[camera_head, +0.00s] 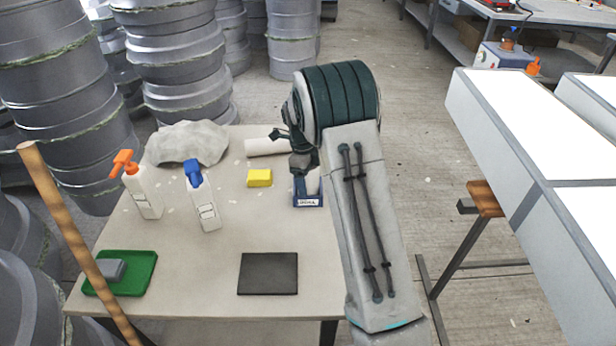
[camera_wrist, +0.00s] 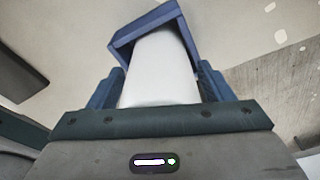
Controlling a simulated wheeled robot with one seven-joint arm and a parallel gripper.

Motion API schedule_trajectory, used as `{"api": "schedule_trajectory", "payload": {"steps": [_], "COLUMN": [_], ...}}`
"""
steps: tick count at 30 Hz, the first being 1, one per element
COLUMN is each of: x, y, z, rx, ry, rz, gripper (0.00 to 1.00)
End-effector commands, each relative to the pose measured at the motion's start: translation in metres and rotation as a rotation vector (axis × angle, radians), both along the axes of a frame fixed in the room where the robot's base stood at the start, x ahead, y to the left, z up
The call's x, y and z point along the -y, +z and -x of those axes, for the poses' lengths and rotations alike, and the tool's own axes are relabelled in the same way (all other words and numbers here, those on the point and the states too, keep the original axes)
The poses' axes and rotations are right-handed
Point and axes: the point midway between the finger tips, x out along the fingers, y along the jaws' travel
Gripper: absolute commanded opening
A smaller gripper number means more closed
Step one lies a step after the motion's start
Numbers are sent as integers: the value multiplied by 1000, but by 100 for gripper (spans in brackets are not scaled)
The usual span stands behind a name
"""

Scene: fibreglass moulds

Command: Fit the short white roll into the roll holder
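The short white roll (camera_wrist: 160,75) is between the fingers of my gripper (camera_wrist: 161,84) in the wrist view, with a finger close against each side. Its far end lies inside the blue frame of the roll holder (camera_wrist: 122,40); I cannot tell how deep it sits. In the head view the holder (camera_head: 308,201) stands at the table's right edge, with part of the white roll (camera_head: 313,183) showing just above it. My gripper (camera_head: 304,170) is over the holder, partly hidden by my arm.
On the table (camera_head: 200,255) are a longer white roll (camera_head: 266,147), a yellow block (camera_head: 260,178), two spray bottles (camera_head: 145,195) (camera_head: 204,203), a crumpled white cloth (camera_head: 188,142), a dark plate (camera_head: 268,274) and a green tray (camera_head: 140,284). The table's front middle is clear.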

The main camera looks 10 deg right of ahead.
Motion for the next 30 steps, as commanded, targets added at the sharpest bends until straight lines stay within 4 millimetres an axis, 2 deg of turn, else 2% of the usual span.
{"api": "schedule_trajectory", "payload": {"steps": [8, 12, 16, 24, 30], "x": [0, -1, -3, -9, -11], "y": [1, 9, 31, 89, 116], "z": [0, -1, -3, -7, -8], "rx": [0, 3, 6, 4, 2], "ry": [0, 0, 2, 0, 0], "rz": [0, -1, 0, -1, 0], "gripper": [77, 77, 77, 77, 77]}}
